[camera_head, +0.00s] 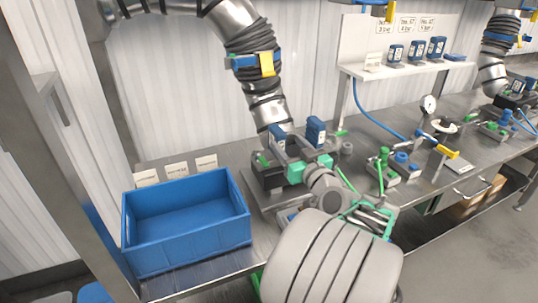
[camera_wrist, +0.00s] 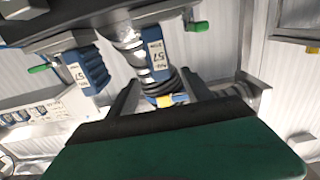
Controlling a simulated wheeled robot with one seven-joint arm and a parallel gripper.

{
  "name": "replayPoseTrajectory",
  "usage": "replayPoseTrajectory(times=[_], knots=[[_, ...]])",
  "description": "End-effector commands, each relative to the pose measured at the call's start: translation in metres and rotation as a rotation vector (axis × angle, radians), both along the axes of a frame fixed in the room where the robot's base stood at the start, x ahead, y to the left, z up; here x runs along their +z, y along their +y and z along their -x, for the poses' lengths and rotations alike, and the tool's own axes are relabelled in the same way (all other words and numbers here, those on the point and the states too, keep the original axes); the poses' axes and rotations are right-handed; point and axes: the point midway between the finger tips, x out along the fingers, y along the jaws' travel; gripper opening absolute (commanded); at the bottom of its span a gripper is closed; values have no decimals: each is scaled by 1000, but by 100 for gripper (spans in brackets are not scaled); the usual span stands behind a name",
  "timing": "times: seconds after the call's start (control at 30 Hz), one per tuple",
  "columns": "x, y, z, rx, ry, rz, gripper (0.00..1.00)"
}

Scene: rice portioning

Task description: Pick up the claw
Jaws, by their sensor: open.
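A dark metal fixture (camera_head: 268,178) stands on the bench to the right of the blue crate. It carries two blue labelled blocks (camera_head: 316,130), which also show in the wrist view (camera_wrist: 157,58) marked 57. I cannot tell for sure which part is the claw; this fixture is the thing nearest my gripper. My gripper (camera_head: 310,167), with teal parts, is close in front of the fixture and hides some of it. In the wrist view, its two fingers (camera_wrist: 162,82) stand apart with nothing visibly held between them.
An empty blue crate (camera_head: 185,256) sits at the left of the steel bench (camera_head: 440,192). A ribbed metal hose (camera_head: 262,75) hangs above the fixture. Several valves with green knobs (camera_head: 385,160) stand to the right. A wall shelf (camera_head: 415,68) holds several blue units.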

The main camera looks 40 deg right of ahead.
Motion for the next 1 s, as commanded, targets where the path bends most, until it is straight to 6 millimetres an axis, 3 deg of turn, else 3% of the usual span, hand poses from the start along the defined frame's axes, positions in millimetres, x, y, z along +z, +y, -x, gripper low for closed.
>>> replayPoseTrajectory(times=[0.5, 0.73, 1.0], knots=[[3, -21, -72, 3, 2, -2, 59], [1, -22, -75, 1, 1, 0, 59], [1, -22, -74, 1, 1, 0, 37]])
